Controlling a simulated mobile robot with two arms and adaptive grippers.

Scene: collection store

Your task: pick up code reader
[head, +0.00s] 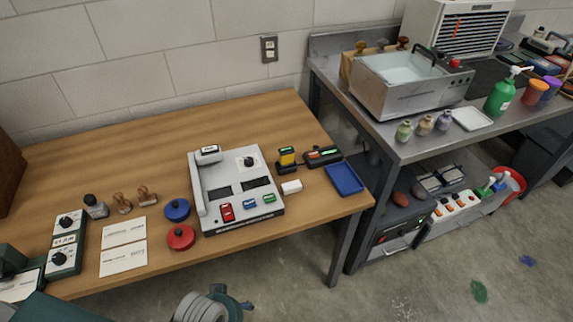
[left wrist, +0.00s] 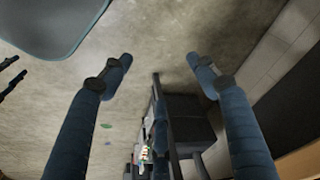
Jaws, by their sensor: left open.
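I cannot tell for certain which thing is the code reader. Two small handheld devices stand together at the right of the wooden table: an upright black and yellow device (head: 287,158) with a green top, and a low dark device (head: 323,156) with orange and green parts. My left gripper (left wrist: 158,59) is open and empty in the left wrist view, its two blue fingers wide apart above the floor. Neither device can be made out in that view. My right gripper cannot be made out in the head view.
A large grey console (head: 235,187) stands left of the devices. Red (head: 181,237) and blue (head: 177,209) round pots stand farther left. The back of the wooden table (head: 200,120) is clear.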

